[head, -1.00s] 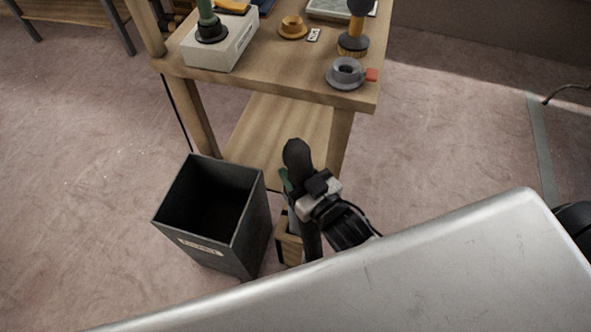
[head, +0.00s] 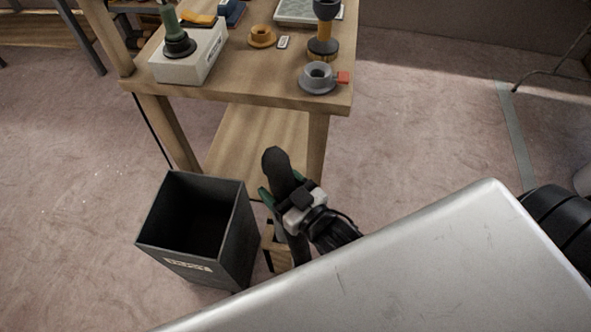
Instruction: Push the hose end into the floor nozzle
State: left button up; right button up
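My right gripper (head: 280,190) is low in the middle of the head view, to the right of the dark bin. Its green fingers lie along a long dark piece (head: 276,162) with a rounded upper end, and it looks shut on it. This piece may be the hose end, but I cannot tell for sure. Its lower part runs down behind the wrist, in front of a small wooden stand. I cannot make out the floor nozzle. My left gripper is not in view.
The open dark bin (head: 238,235) stands close left of the gripper. A wooden table (head: 240,85) behind bears a grey ring-shaped part (head: 318,77), an orange ring (head: 262,37) and a pale box (head: 188,62). A large silver surface (head: 430,260) fills the lower right. Carpet is free at right.

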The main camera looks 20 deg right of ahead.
jog(key=v, duration=1)
